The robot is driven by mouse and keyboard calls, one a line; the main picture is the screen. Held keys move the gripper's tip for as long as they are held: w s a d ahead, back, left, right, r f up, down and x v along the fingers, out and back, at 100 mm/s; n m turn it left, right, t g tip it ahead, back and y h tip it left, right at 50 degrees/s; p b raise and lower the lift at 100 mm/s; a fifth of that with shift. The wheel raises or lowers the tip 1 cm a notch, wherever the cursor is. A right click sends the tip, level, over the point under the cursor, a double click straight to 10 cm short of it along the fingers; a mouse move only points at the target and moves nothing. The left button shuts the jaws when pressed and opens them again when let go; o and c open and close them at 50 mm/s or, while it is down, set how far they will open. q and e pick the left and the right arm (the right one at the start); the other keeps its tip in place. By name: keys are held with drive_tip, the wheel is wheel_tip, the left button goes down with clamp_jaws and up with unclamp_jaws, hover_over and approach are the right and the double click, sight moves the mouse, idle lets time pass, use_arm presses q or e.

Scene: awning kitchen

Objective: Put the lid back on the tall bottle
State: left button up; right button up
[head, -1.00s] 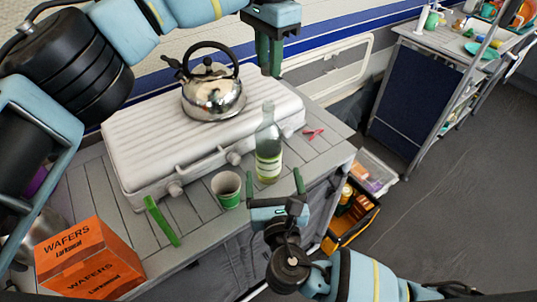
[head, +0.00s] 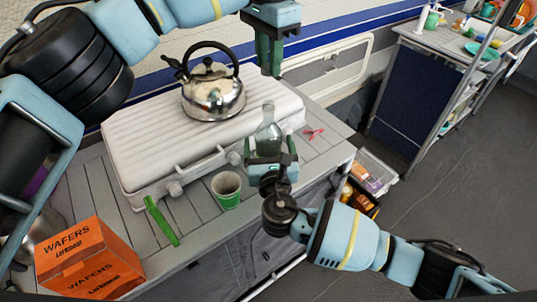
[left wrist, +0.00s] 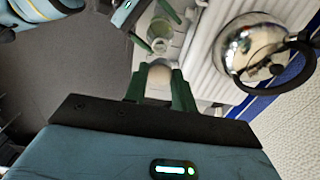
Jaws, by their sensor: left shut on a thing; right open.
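The tall bottle (head: 268,136) is clear glass and stands upright on the grey slatted counter, its mouth uncovered. In the left wrist view it shows from above (left wrist: 160,38). My right gripper (head: 270,158) is open low at the bottle, its fingers at either side; the label is hidden behind it. My left gripper (head: 270,70) is above and behind the bottle, fingers down. In the left wrist view it is shut on a small pale thing (left wrist: 159,82), which seems to be the lid; the head view hides it.
A steel kettle (head: 212,92) stands on the closed white ribbed grill (head: 150,150) to the left. A green strip (head: 162,221), an orange wafers box (head: 88,262) and a small red object (head: 315,133) also lie on the counter.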

drive_tip(key=c, duration=1.5)
use_arm(q)
drive_tip(key=shift+f, duration=2.5)
drive_tip(key=shift+f, duration=0.15)
drive_tip(key=shift+f, duration=0.75)
drive_tip(key=shift+f, duration=0.55)
